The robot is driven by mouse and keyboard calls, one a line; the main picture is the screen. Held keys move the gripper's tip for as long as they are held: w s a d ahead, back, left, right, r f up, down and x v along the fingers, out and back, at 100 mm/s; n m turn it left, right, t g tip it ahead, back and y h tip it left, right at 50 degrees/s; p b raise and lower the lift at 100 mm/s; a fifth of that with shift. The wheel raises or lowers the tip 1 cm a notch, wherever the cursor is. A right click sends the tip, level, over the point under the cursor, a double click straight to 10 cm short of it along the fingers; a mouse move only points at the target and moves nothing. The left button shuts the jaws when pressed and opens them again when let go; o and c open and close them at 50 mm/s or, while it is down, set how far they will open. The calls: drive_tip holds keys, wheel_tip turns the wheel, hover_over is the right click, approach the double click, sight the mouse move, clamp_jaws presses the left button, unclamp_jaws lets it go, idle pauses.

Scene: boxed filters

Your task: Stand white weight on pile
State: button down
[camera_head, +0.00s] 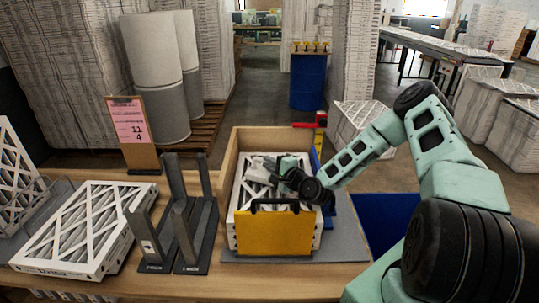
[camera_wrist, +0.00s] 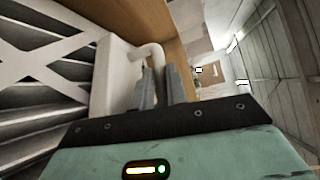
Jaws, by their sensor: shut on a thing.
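The white weight (camera_wrist: 112,75) has a block body and a curved handle in the wrist view. My gripper (camera_wrist: 160,88) is shut on that handle. In the head view my gripper (camera_head: 282,168) is over the wooden box, with the pale weight (camera_head: 260,166) at its left. The pile of white-framed filters (camera_head: 240,198) lies in the box, and its cross-braced face fills the left of the wrist view. The weight is over or against the pile; I cannot tell whether it touches. My wrist and the yellow panel hide part of the pile.
A yellow panel with a black handle (camera_head: 272,232) stands at the front of the wooden box (camera_head: 230,160). Left of it are dark upright brackets (camera_head: 180,235), a flat filter (camera_head: 85,228) and a sign stand (camera_head: 133,135). A blue bin (camera_head: 385,218) is at right.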

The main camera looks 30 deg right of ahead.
drive_tip(key=shift+f, duration=0.35)
drive_tip(key=shift+f, duration=0.1)
drive_tip(key=c, duration=1.8)
unclamp_jaws()
drive_tip(key=shift+f, duration=0.2)
drive_tip(key=o, duration=0.4)
drive_tip(key=shift+r, duration=0.25)
drive_tip(key=s+b, duration=0.1)
drive_tip(key=s, duration=0.1)
drive_tip(key=s+b, duration=0.1)
drive_tip(key=s, duration=0.2)
drive_tip(key=s+b, duration=0.1)
drive_tip(key=s, duration=0.1)
drive_tip(key=shift+s+d+r, duration=0.2)
drive_tip(key=shift+s+d, duration=0.1)
